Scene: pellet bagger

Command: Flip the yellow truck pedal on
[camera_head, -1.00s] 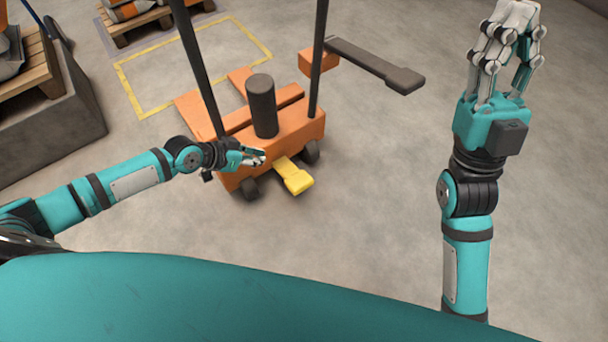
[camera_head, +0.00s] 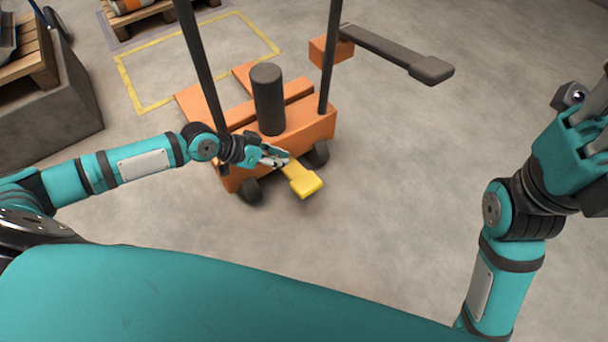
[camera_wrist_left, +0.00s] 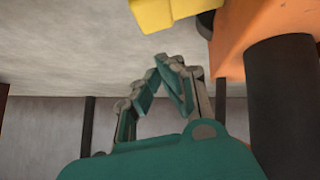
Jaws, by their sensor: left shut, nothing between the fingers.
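The yellow pedal (camera_head: 305,182) sticks out low from the near side of the orange truck (camera_head: 310,128), between its dark wheels. It also shows at the top of the left wrist view (camera_wrist_left: 172,12). My left gripper (camera_head: 285,161) is shut and empty, right by the inner end of the pedal in the head view; I cannot tell whether it touches. In the left wrist view its fingertips (camera_wrist_left: 168,62) meet below the pedal in the picture, with a gap between. My right gripper (camera_head: 597,125) is at the right edge, partly cut off, away from the truck.
Dark upright posts (camera_head: 202,65) and a thick black cylinder (camera_head: 268,98) rise from the truck. A dark bar (camera_head: 395,50) reaches out behind it to the right. A pallet (camera_head: 35,62) stands on a grey block (camera_head: 50,120) at left. The floor right of the truck is clear.

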